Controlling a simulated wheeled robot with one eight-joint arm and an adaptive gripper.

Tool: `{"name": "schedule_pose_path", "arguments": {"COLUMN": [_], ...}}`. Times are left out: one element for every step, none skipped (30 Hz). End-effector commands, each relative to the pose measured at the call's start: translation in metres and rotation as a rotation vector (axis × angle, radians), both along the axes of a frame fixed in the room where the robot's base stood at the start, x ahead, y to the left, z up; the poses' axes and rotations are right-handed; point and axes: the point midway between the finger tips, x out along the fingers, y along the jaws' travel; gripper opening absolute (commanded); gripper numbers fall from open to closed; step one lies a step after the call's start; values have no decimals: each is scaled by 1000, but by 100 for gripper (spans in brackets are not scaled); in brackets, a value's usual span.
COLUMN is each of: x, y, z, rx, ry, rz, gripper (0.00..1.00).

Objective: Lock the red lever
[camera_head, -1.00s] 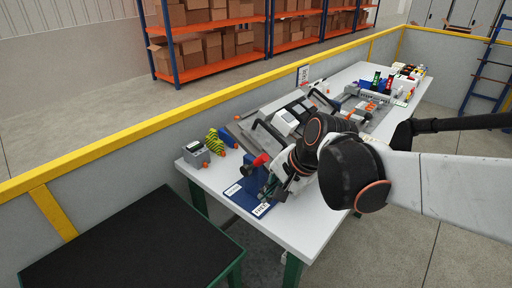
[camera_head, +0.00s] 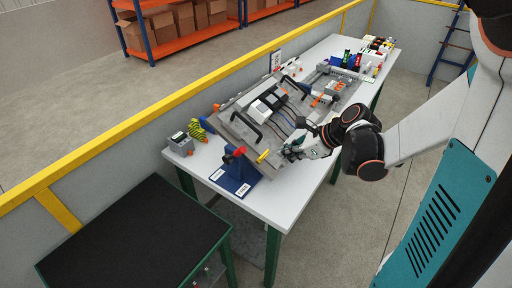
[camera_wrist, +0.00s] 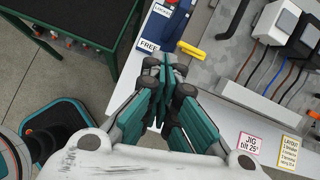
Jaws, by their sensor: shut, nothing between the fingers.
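The red lever (camera_head: 237,152) stands at the near left end of the tilted grey panel, above a blue base plate (camera_head: 229,184) with two white labels. Whether the lever sits at FREE or LOCKED is unclear.
A yellow handle (camera_head: 263,156) sticks out between the lever and my gripper; it also shows in the wrist view (camera_wrist: 191,50). The panel carries black handles and wired devices (camera_head: 267,106). A grey box (camera_head: 179,143) stands left. The table's near corner is clear.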

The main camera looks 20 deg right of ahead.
Motion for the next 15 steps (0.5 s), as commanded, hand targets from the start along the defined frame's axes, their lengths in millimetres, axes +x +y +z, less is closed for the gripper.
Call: {"name": "schedule_pose_path", "arguments": {"x": [0,0,0,0,0,0,0,0,0,0,1,2,3,5,7], "y": [0,0,0,0,0,0,0,0,0,0,1,2,3,4,6], "z": [0,0,0,-1,-1,-1,-1,-1,-1,-1,-2,-4,-5,-7,-11], "rx": [2,3,2,2,2,1,1,1,1,1,0,0,0,0,-1], "ry": [1,1,1,1,0,1,1,0,0,0,1,1,0,0,0], "rz": [-2,-3,-2,-2,-1,-1,-1,-1,-1,-1,1,1,1,3,4], "gripper": [0,0,0,0,0,0,0,0,0,0,0,0,0,0,0]}}
